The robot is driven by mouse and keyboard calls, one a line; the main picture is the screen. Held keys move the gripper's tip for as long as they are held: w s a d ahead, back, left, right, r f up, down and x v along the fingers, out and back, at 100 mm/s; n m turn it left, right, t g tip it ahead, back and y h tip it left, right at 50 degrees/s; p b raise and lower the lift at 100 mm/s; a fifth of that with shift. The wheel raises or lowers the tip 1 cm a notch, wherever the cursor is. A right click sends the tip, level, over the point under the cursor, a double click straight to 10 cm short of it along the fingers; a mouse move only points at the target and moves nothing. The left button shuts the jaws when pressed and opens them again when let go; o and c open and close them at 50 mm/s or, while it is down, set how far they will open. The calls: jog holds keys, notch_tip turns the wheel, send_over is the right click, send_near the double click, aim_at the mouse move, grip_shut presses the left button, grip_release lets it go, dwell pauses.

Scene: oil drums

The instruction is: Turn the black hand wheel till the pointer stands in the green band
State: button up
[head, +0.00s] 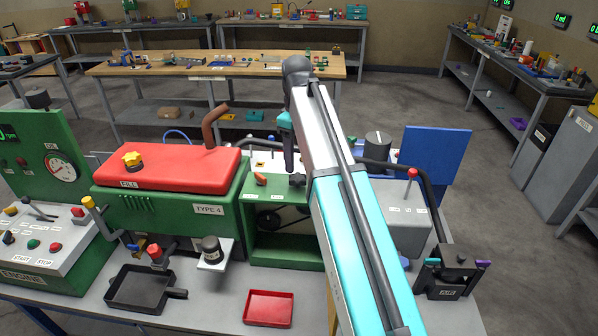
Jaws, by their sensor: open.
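The round white gauge (62,167) is on the green upright panel at the far left. It has a red mark on its dial; its pointer and any green band are too small to read. A small black star-shaped knob (297,180) is on the pale panel in the middle and may be the hand wheel, but I cannot tell for sure. My arm crosses in front of the machine. The dark end of my arm, with my gripper (290,158), hangs just above this knob. My gripper is open; its fingers are hard to make out, and I cannot tell if it touches the knob.
A blue panel (436,160) stands right. A black tray (140,288) and red tray (268,308) lie in front. My arm hides parts behind it.

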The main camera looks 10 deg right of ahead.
aim_at(298, 177)
jog(key=shift+f+p, duration=1)
jog(key=shift+f, duration=2.35)
jog(key=c, duration=1)
jog(key=shift+d, duration=0.3)
jog(key=shift+c, duration=0.3)
jog(key=shift+a, duration=0.2)
